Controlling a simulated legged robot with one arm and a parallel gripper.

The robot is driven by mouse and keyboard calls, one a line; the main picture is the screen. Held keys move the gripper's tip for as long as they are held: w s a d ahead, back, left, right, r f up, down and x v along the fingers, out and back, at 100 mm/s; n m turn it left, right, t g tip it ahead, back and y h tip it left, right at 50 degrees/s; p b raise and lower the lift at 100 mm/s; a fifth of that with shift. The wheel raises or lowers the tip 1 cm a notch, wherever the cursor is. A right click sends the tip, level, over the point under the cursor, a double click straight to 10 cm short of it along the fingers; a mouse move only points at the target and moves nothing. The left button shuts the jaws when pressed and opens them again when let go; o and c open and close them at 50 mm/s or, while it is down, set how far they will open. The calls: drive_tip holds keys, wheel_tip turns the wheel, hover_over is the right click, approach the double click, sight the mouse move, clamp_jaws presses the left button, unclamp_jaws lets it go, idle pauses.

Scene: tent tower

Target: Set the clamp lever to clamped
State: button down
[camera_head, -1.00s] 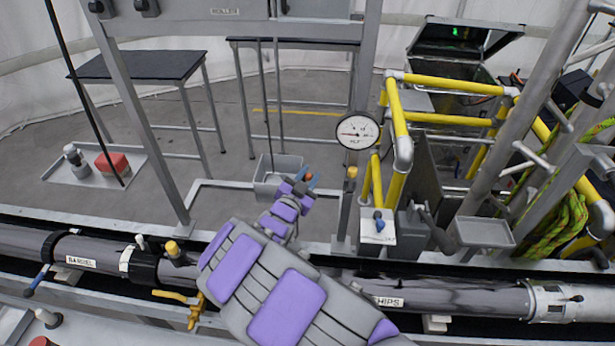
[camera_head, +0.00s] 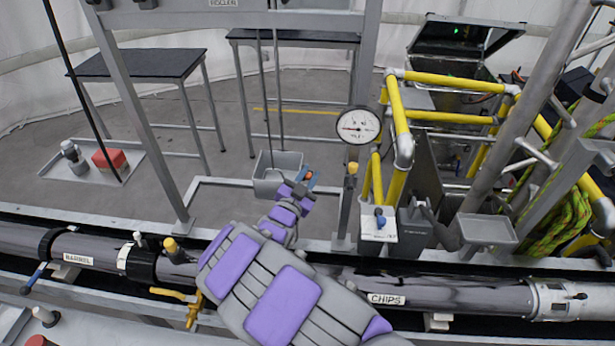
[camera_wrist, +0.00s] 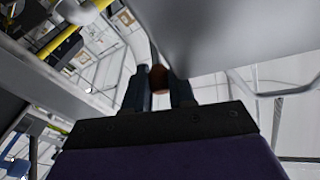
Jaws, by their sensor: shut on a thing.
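My gripper (camera_head: 306,180) is at the end of my grey and purple arm, in the middle of the head view. In the wrist view, its two dark fingers (camera_wrist: 160,88) are closed on a small reddish-brown rounded piece (camera_wrist: 159,76). What this piece belongs to is hard to tell. A blue-handled lever (camera_head: 34,277) stands out at an angle from a black ring on the pipe at the far left, well apart from my gripper. No lever is labelled as the clamp, so I cannot tell which one it is.
The long grey pipe (camera_head: 455,294), labelled BARREL and CHIPS, runs across the front, with a yellow valve handle (camera_head: 172,294) below it. A gauge (camera_head: 358,126), yellow railings (camera_head: 399,115) and a grey bin (camera_head: 268,180) stand beyond.

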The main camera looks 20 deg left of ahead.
drive_tip(key=c, duration=1)
unclamp_jaws()
drive_tip(key=shift+s, duration=0.15)
drive_tip(key=s+a+f+p, duration=0.1)
drive_tip(key=s+f, duration=0.1)
drive_tip(key=s, duration=1.5)
drive_tip(key=shift+a, duration=0.35)
